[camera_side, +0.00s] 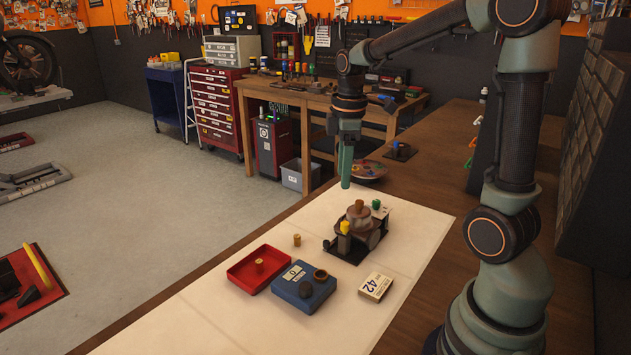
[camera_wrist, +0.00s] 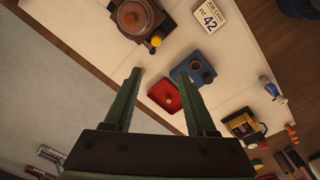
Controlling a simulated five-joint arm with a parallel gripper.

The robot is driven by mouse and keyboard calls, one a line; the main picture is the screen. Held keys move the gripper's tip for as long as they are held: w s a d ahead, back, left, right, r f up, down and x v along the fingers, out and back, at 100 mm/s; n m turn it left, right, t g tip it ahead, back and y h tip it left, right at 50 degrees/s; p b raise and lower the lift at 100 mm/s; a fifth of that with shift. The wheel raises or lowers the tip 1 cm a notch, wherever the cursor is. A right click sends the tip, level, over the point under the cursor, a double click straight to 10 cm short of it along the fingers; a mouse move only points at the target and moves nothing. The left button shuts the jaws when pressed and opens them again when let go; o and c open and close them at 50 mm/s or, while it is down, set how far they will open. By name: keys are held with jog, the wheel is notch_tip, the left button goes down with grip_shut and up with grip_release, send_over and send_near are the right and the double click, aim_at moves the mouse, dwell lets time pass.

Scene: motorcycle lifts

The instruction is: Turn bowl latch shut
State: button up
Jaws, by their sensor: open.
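The bowl unit stands on a black base on the white mat, in the middle of the side view. Its round brown bowl (camera_side: 359,214) has a brown knob on top, and a yellow-topped latch (camera_side: 344,228) stands at its front left. In the wrist view the bowl (camera_wrist: 132,18) is at the top and the yellow latch (camera_wrist: 156,41) is beside its rim. The latch's exact turn is too small to tell. My gripper (camera_side: 345,184) points down behind the bowl unit, above the mat's far end. In the wrist view its two green fingers (camera_wrist: 158,74) are apart with nothing between them.
A red tray (camera_side: 245,274) with a yellow piece and a blue box (camera_side: 315,301) with a dark ring lie in front of the bowl unit. A small yellow peg (camera_side: 297,240) stands left. A card marked 42 (camera_side: 376,286) lies right. The near mat is clear.

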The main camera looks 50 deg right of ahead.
aim_at(344, 223)
jog(key=shift+n+g, duration=0.3)
jog(key=shift+n, duration=0.2)
jog(key=f, duration=0.4)
jog(key=d+f, duration=0.1)
jog(key=f, duration=0.8)
jog(key=shift+w+d+f, duration=0.1)
jog(key=shift+w+d, duration=0.05)
jog(key=shift+d, duration=0.2)
grip_shut()
